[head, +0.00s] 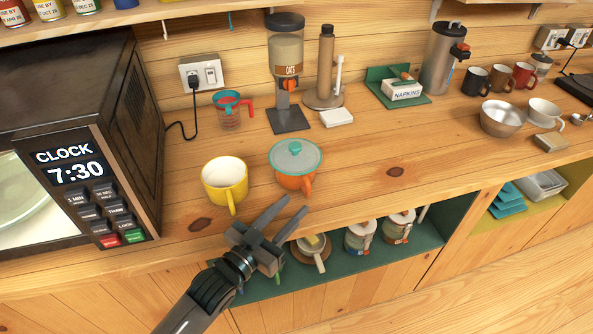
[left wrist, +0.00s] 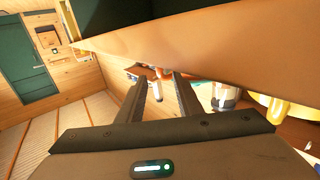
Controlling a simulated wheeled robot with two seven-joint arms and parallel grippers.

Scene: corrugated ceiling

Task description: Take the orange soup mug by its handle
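The orange soup mug (head: 287,182) stands upright near the counter's front edge in the head view, with a grey-teal lid and green knob (head: 295,148). Its orange handle (head: 307,186) points toward the front edge. My left gripper (head: 295,205) is in front of the mug, near the handle, with its two fingers apart and nothing between them. In the left wrist view the open fingers (left wrist: 160,85) show with a small orange and white shape beyond them, too small to identify surely. My right gripper is in neither view.
A yellow mug (head: 225,184) stands just left of the orange one. A microwave (head: 70,110) is at far left, an oats dispenser (head: 287,75) behind. Below the counter, a green shelf (head: 345,275) holds several items. The counter right of the orange mug is clear.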

